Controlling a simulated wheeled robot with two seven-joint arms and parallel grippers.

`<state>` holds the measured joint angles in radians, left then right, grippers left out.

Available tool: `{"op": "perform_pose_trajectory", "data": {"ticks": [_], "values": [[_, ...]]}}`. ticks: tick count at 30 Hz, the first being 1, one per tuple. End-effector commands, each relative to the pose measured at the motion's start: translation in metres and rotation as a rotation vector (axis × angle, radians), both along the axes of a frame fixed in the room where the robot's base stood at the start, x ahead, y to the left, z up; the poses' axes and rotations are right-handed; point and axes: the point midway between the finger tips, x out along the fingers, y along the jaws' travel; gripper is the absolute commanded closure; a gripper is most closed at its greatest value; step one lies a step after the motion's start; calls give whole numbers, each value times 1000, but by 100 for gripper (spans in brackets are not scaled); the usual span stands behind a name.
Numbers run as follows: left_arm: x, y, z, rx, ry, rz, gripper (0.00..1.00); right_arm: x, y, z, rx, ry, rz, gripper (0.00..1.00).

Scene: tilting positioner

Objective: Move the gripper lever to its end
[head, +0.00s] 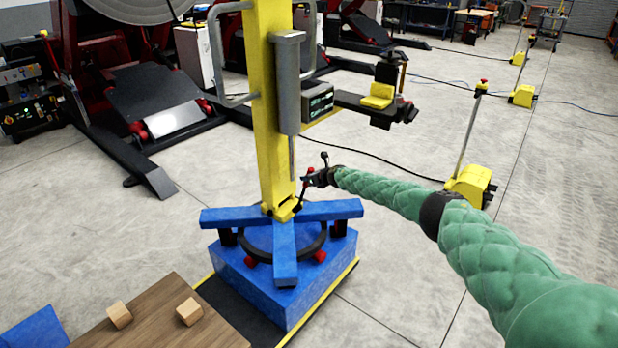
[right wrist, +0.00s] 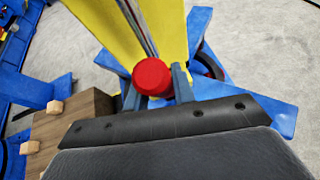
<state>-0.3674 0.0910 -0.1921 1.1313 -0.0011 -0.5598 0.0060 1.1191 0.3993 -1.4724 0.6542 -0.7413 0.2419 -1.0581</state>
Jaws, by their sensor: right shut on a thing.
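The lever shows as a small red knob (right wrist: 152,76) in the right wrist view, low beside the yellow column (head: 271,100). In the head view a thin lever with red on it (head: 305,184) stands at the column's foot, above the blue base. My right gripper (head: 312,179) reaches it from the right and is shut on the red knob. In the right wrist view the knob sits between its two grey-blue fingers (right wrist: 156,88). The knob's lower part and the lever's shaft are largely hidden there. My left gripper is not in view.
The blue base (head: 260,275) has beams spreading outward under the column. A grey cylinder (head: 287,85) hangs on the column above my gripper. A wooden table (head: 150,318) with two small blocks stands at the lower left. A yellow floor post (head: 470,183) stands beyond my arm.

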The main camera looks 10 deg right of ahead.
Motion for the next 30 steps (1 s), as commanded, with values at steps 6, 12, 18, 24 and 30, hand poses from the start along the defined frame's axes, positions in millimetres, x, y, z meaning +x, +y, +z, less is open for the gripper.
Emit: {"op": "perform_pose_trajectory", "data": {"ticks": [6, 12, 18, 24, 30], "values": [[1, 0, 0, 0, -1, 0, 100, 1, 3, 2, 0, -2, 3, 100], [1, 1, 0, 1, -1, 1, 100, 1, 3, 2, 1, -3, 2, 53], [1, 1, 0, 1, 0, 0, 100, 1, 1, 2, 1, -2, 1, 53], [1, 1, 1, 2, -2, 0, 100, -1, -2, 4, -1, -3, 1, 53], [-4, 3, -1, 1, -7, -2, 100, -12, -8, 13, -2, -3, 2, 53]]}}
